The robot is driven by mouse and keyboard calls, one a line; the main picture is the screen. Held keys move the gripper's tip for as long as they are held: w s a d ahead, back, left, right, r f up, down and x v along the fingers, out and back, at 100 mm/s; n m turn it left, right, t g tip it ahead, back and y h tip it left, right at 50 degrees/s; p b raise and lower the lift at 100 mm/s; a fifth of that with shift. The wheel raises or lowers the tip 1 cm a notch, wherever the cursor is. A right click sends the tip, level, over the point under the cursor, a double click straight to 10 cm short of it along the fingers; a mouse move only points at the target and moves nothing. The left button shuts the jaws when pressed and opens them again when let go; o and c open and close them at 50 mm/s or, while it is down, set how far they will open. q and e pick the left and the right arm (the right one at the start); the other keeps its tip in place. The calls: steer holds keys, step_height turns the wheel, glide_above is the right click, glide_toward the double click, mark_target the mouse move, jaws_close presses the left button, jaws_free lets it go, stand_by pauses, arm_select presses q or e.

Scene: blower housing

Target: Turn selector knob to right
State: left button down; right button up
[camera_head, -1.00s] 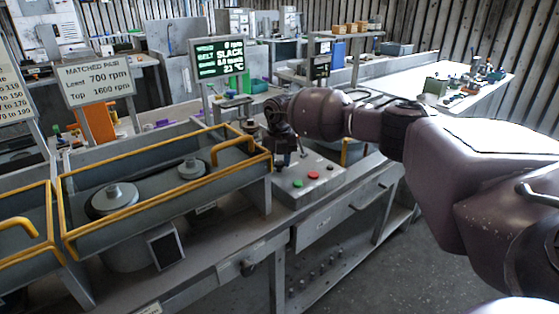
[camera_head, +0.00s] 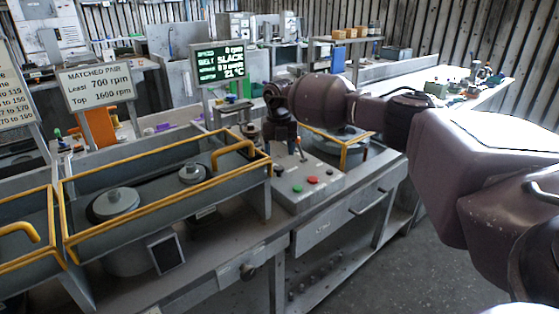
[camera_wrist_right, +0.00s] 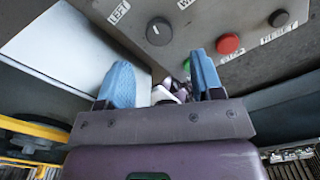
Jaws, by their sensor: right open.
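The selector knob (camera_wrist_right: 159,31) is a dark round knob with a short pale pointer mark, on the grey control panel (camera_wrist_right: 215,20). Labels stand around it; one reads LEFT (camera_wrist_right: 119,12). The mark points roughly up in the right wrist view, between labels. In the head view my right gripper (camera_head: 281,150) hangs over the back of the panel. In the right wrist view its blue fingers (camera_wrist_right: 160,82) are apart, short of the knob and not touching it. A pale object shows between them, too unclear to name. My left gripper is not in view.
A red button (camera_wrist_right: 228,43), a dark button (camera_wrist_right: 279,18) and a partly hidden green button (camera_wrist_right: 187,65) are close to the knob. A yellow-railed belt housing (camera_head: 160,190) lies left of the panel.

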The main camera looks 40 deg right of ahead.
mark_target(279, 168)
steer(key=shift+r, duration=2.65)
